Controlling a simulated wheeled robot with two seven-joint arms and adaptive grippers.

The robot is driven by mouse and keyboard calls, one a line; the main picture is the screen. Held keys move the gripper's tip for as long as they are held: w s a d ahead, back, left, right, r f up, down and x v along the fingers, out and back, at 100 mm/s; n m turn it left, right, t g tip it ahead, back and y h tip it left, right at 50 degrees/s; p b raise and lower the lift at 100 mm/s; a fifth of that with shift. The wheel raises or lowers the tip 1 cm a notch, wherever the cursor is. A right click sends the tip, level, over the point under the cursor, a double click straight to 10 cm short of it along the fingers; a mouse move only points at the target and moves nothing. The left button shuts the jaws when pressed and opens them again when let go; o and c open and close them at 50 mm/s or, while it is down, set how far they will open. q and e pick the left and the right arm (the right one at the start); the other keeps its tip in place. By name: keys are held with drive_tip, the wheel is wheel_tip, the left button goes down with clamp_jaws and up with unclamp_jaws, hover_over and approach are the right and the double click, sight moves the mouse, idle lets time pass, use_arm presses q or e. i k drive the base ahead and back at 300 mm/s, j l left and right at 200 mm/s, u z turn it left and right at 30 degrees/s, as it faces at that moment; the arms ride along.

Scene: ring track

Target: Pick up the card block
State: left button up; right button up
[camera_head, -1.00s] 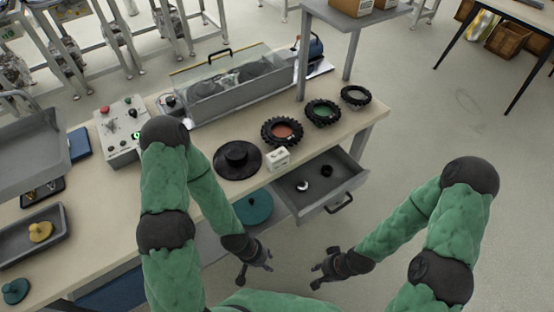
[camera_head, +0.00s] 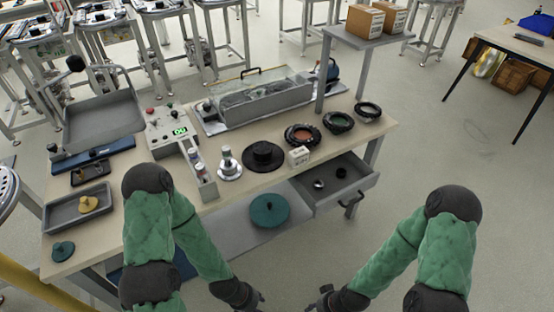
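The card block, a small white block with faint print (camera_head: 299,155), stands upright on the bench near its front edge. It is just right of the black hat-shaped disc (camera_head: 263,157) and in front of the ring with the red-brown centre (camera_head: 302,135). My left gripper (camera_head: 256,302) is low at the bottom edge and partly cut off. My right gripper (camera_head: 317,299) is also at the bottom edge, with its fingers apart. Both are empty and well below the block in the picture, away from the bench.
An open drawer (camera_head: 347,192) juts out at the bench's right front, with two small parts inside. A teal disc (camera_head: 269,210) lies on the lower shelf. A silver stepped part (camera_head: 229,164) stands left of the black disc. Clear floor lies to the right.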

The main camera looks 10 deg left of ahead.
sight(297, 157)
drive_tip(key=u, duration=2.05)
drive_tip(key=k+l+u, duration=0.2)
drive_tip(key=l, duration=0.25)
drive_tip(key=k+l+u, duration=0.2)
drive_tip(key=l, duration=0.25)
drive_tip(key=k+l+u, duration=0.2)
drive_tip(key=l, duration=0.2)
drive_tip(key=k+l+u, duration=0.2)
drive_tip(key=l, duration=0.2)
